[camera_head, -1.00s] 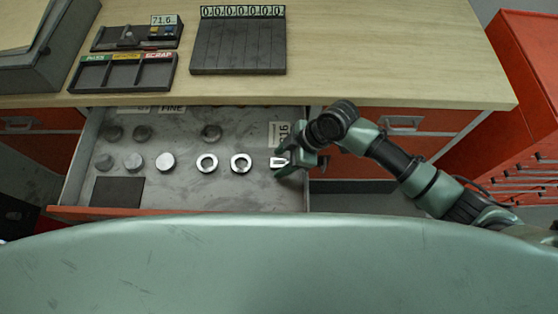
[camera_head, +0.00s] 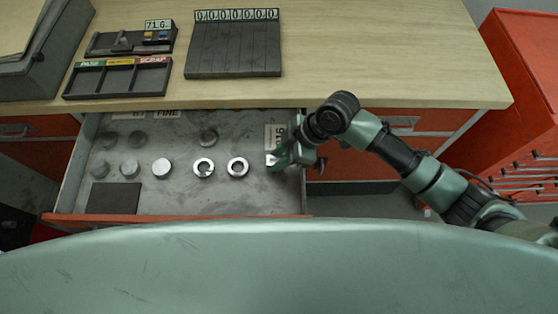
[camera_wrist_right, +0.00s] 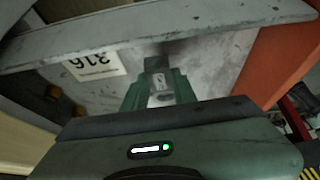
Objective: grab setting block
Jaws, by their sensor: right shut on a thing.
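The setting block (camera_head: 271,160) is a small bright metal piece at the right end of the open drawer, mostly covered by my gripper in the head view. My right gripper (camera_head: 278,158) is shut on it. In the right wrist view the block (camera_wrist_right: 159,82) shows between the two green fingers, over the grey drawer floor. I cannot tell whether the block still touches the drawer floor. My left gripper is not in view.
The open drawer (camera_head: 250,200) holds two metal rings (camera_head: 204,168) (camera_head: 238,168) and several round metal pieces (camera_head: 162,168) left of my gripper. A 316 label (camera_head: 275,137) lies behind it. The workbench top (camera_head: 350,60) above is clear at right.

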